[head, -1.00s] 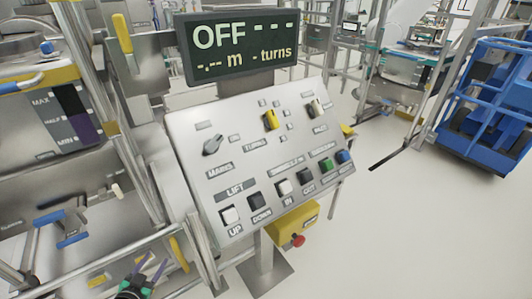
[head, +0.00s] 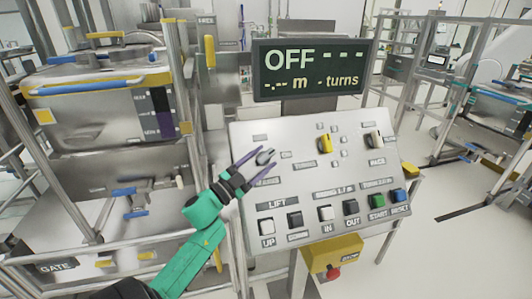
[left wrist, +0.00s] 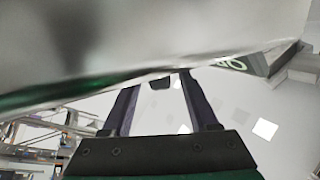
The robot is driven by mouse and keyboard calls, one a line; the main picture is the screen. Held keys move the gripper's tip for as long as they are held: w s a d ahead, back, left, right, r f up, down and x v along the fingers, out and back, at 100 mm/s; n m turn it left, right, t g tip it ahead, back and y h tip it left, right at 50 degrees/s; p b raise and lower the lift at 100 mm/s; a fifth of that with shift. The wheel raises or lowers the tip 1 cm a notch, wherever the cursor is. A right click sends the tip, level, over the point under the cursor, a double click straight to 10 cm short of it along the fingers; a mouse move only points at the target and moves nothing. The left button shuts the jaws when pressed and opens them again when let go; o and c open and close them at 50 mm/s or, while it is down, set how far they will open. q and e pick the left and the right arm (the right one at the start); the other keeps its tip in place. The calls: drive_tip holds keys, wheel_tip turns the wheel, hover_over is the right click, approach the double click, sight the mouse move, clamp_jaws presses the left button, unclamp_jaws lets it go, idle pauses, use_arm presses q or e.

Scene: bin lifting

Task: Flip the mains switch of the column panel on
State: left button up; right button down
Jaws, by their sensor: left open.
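The sloped grey column panel (head: 308,210) stands in the middle of the head view. The mains switch (head: 265,156), a grey rotary knob, sits at its upper left. My left gripper (head: 256,163) is open, with its two purple fingers on either side of the knob, close to the panel face. I cannot tell whether they touch it. In the left wrist view a small dark piece, probably the knob (left wrist: 160,83), shows between the finger ends. The display (head: 314,70) above the panel reads OFF with dashes. My right gripper is not in view.
A yellow stop box (head: 334,253) hangs below. Metal rails and a yellow-rimmed bin (head: 98,75) stand at left. Open floor lies at right.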

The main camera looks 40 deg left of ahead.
use_arm(q)
drive_tip(key=shift+w+r, duration=0.15)
drive_tip(key=shift+w, duration=0.55)
clamp_jaws()
drive_tip(key=m+g+h+p, duration=0.1)
drive_tip(key=p, duration=0.2)
drive_tip(key=m+g+h+p, duration=0.2)
drive_tip(key=p, duration=0.1)
drive_tip(key=shift+r+g, duration=0.3)
drive_tip(key=shift+f+m+g+h+p, duration=0.15)
drive_tip(key=shift+m+g+h+p, duration=0.65)
drive_tip(key=shift+m+g, duration=0.15)
drive_tip(key=shift+f+m+g+h, duration=0.1)
drive_tip(key=shift+m+g+h, duration=0.2)
drive_tip(key=shift+g, duration=0.25)
drive_tip(key=shift+s, duration=0.1)
unclamp_jaws()
